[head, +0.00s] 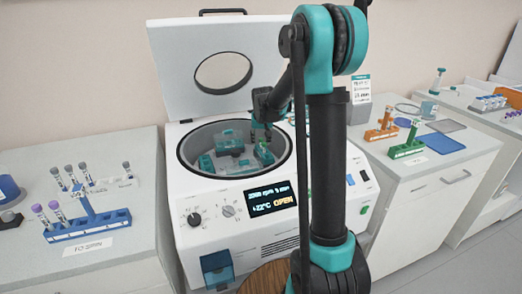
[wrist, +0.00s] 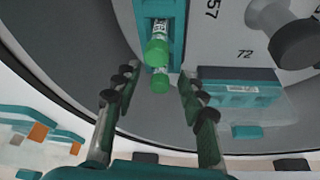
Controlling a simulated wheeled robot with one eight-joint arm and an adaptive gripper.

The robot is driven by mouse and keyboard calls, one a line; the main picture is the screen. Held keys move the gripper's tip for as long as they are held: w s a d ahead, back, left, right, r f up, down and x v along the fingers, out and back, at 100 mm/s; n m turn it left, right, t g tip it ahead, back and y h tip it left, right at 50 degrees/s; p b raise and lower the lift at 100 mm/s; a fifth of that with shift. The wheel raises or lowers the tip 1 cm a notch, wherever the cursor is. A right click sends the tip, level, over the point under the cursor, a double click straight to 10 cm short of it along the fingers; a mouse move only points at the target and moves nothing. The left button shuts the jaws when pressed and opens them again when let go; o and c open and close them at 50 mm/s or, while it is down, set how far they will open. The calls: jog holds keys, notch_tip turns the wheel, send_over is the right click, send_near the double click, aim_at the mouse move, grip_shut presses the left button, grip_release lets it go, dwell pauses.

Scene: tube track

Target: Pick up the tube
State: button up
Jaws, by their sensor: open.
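A tube with a green cap (wrist: 157,48) and a white printed label sits in a teal holder (wrist: 177,30) on the grey rotor, in the wrist view. A second green cap shape shows just below it; I cannot tell if it is another tube or a reflection. My gripper (wrist: 155,80) is open, with one finger on each side of the green caps and nothing held. I cannot see finger contact with the tube. In the head view, my gripper (head: 262,122) reaches down into the bowl of the open centrifuge (head: 184,160).
The raised lid (head: 180,62) stands behind the bowl. A teal block (wrist: 240,74) lies right of the tube, with a dark knob (wrist: 298,44) above it. A blue rack (head: 90,226) with purple-capped tubes is on the left bench; orange (head: 380,133) and green (head: 408,149) racks are right.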

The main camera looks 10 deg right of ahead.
jog(key=shift+c, duration=0.5)
jog(key=c, duration=0.9)
jog(key=shift+o, duration=0.2)
notch_tip(320, 180, up, 20)
jog(key=shift+r, duration=1.95)
